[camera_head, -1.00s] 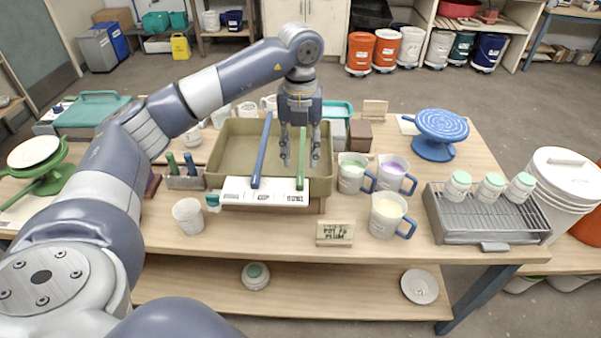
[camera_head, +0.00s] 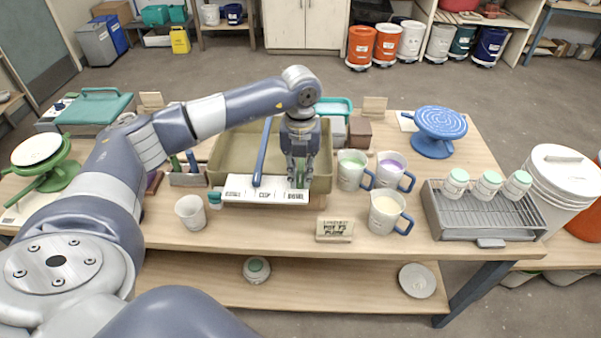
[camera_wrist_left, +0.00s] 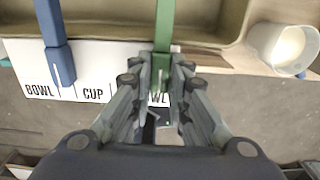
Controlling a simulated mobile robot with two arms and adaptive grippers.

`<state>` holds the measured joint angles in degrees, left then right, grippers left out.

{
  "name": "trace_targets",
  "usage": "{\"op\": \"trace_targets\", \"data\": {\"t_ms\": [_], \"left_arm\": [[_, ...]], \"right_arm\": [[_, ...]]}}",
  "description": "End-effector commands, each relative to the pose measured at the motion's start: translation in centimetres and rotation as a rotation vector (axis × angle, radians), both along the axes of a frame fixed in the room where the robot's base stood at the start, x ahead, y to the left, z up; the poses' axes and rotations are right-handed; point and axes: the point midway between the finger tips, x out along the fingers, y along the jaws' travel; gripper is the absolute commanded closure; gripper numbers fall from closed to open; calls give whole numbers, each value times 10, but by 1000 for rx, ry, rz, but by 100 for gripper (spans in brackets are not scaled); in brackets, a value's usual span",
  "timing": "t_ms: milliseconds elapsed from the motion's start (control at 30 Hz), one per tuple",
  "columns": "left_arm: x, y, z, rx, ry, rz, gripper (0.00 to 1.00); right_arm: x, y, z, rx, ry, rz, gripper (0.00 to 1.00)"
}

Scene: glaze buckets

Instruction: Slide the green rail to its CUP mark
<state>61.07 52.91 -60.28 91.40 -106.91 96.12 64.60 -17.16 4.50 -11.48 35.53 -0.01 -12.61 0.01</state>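The green rail (camera_wrist_left: 164,30) runs across the tan basin (camera_head: 228,150), its near end at the right BOWL mark of the white label strip (camera_head: 240,187). The CUP mark (camera_wrist_left: 93,94) is at the strip's middle, left of the green rail. The blue rail (camera_head: 262,155) lies left of CUP, near the left BOWL mark (camera_wrist_left: 39,91). My left gripper (camera_head: 299,180) is low over the strip, with its fingers closed in on both sides of the green rail's near end. It hides most of that rail in the head view. My right gripper is not in view.
Mugs with blue handles (camera_head: 389,213) and (camera_head: 352,172) stand close right of the basin. A small sign (camera_head: 334,229) and a white cup (camera_head: 190,212) stand near the table's front edge. A grey rack with jars (camera_head: 480,215) is farther right.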

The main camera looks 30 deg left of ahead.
Motion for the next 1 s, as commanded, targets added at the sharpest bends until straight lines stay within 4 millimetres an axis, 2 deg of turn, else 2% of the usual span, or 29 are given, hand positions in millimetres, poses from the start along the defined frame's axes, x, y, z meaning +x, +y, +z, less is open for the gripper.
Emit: {"op": "trace_targets", "data": {"t_ms": [233,500,600,933,967,1000], "left_arm": [[-3,6,-1,0,0,2,100],[-26,43,-2,2,-1,5,100],[-30,51,-1,1,-2,3,100],[-31,52,1,-1,-3,1,100],[-31,52,1,-1,-3,1,81],[-31,52,1,-1,-3,1,72]], "right_arm": [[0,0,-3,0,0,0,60],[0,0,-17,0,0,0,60],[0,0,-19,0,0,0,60],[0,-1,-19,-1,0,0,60],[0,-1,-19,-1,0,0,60],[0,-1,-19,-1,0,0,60]]}}
